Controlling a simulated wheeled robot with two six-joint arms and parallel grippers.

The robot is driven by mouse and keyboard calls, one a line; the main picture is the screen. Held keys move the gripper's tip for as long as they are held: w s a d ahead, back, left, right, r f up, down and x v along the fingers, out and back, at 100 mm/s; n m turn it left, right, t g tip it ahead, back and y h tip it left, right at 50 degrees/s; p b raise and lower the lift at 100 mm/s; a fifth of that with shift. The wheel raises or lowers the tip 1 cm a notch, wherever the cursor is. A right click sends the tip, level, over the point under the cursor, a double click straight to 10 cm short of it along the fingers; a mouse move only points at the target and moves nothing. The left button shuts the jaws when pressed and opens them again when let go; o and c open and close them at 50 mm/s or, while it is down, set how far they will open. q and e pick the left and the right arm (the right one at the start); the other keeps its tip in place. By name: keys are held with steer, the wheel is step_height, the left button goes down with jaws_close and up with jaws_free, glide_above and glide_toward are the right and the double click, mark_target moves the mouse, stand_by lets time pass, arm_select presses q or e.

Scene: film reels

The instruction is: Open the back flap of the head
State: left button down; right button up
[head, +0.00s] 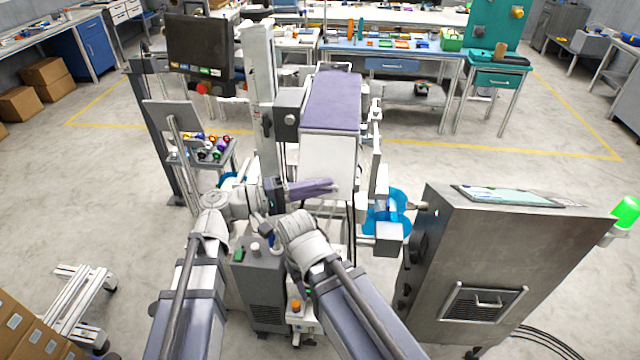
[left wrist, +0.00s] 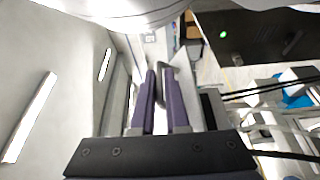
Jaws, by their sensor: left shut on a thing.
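The head (head: 333,100) is a long box with a purple top at the centre of the head view. Its near end is a plain white face (head: 328,155); I cannot tell whether this is the flap or how far it stands open. My left gripper (head: 330,184) is just below that face, its purple fingers pointing right. In the left wrist view the left gripper (left wrist: 163,85) is shut on a thin pale part with a grey loop, seemingly a handle (left wrist: 161,70). The fingers hide much of it.
A steel cabinet (head: 500,260) with a green lamp (head: 626,209) stands at the right. Blue reels (head: 388,215) are beside the machine. A monitor (head: 200,45) is at the upper left, above a small rack of colored items (head: 208,150).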

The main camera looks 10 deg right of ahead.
arm_select(q)
steer(key=shift+w+r, duration=0.15)
steer(key=shift+r, duration=0.25)
steer(key=c, duration=1.2)
jaws_free()
steer(key=shift+a, duration=0.1)
steer(key=s+a, duration=0.1)
steer(key=a, duration=0.6)
steer(key=shift+a+f, duration=0.15)
steer(key=shift+a, duration=0.15)
steer(key=shift+s, duration=0.1)
